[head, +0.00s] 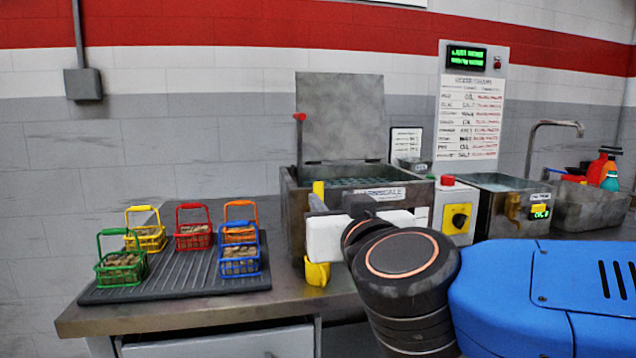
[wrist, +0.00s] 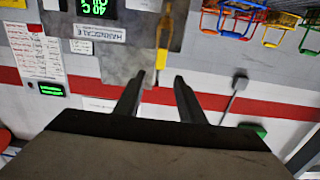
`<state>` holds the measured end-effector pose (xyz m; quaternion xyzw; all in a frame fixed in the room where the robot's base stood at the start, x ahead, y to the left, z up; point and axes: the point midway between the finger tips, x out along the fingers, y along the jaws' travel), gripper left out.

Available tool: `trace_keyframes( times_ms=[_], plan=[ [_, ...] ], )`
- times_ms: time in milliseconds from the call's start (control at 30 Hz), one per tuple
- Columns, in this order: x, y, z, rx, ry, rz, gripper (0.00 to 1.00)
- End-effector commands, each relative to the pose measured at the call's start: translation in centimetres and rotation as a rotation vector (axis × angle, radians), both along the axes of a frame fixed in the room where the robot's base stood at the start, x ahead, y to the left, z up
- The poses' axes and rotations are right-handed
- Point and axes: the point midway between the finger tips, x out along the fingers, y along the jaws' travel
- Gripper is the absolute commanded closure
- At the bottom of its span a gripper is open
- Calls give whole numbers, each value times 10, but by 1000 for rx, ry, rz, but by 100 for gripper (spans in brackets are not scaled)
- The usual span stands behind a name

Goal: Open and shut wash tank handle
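The wash tank (head: 300,215) is a metal basin on the bench, its flat grey lid (head: 340,110) standing up at the back. A lever with a red knob (head: 299,117) rises at its left side. A yellow-tipped handle (head: 319,190) stands upright at the tank's front; it also shows in the wrist view (wrist: 162,58), where the picture is upside down. My gripper (wrist: 159,76) is open, its fingertips on either side of the handle's tip in that view, with gaps visible. I cannot tell how far the handle reaches between them. In the head view my arm hides part of the tank front.
Several coloured wire baskets stand on a dark ribbed mat (head: 180,285) at the left. A control box (head: 455,212) with a yellow switch and red button stands right of the tank. Another basin (head: 490,180) and a sink (head: 590,208) with a faucet lie farther right.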

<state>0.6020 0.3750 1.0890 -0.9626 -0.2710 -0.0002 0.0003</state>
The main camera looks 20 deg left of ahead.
Motion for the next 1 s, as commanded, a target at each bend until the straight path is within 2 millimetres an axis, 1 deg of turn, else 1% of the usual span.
trace_keyframes(
  times_ms=[33, 200, 700, 833, 1000],
  plan=[
    [8, 4, -1, -3, 1, -2, 64],
    [34, 19, -1, -3, 2, -3, 64],
    [105, 64, -1, -2, 1, 0, 64],
    [118, 72, -1, -1, 0, 0, 64],
    [127, 77, 0, 0, 0, 1, 64]
  ],
)
